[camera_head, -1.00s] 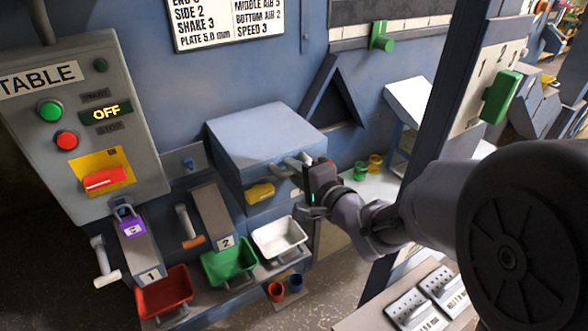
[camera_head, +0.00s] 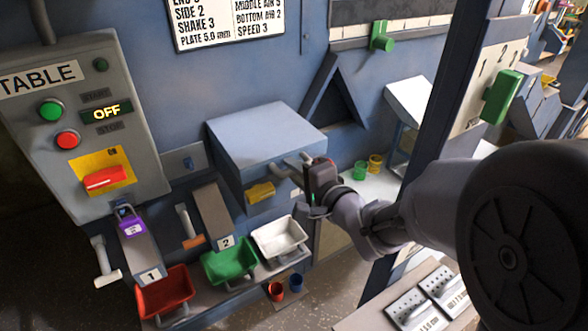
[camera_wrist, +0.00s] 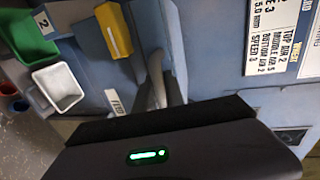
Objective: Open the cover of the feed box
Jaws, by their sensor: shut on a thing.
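The feed box (camera_head: 236,175) is a blue box on the machine wall in the middle of the head view. Its broad flat cover (camera_head: 265,135) lies down over the top and looks closed. A grey bar handle (camera_head: 283,172) sticks out at the front right; it also shows in the wrist view (camera_wrist: 157,78). My gripper (camera_head: 306,172) is at this handle and shut on it, though its fingertips are small and partly hidden. A yellow block (camera_head: 260,192) sits on the box front left of the handle, and it is clear in the wrist view (camera_wrist: 114,29).
A white tray (camera_head: 280,236), a green tray (camera_head: 229,264) and a red tray (camera_head: 164,292) stand below the box. The control panel (camera_head: 80,130) at left reads OFF. A dark blue post (camera_head: 436,125) rises behind my arm. Green and yellow cups (camera_head: 367,166) stand right of the box.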

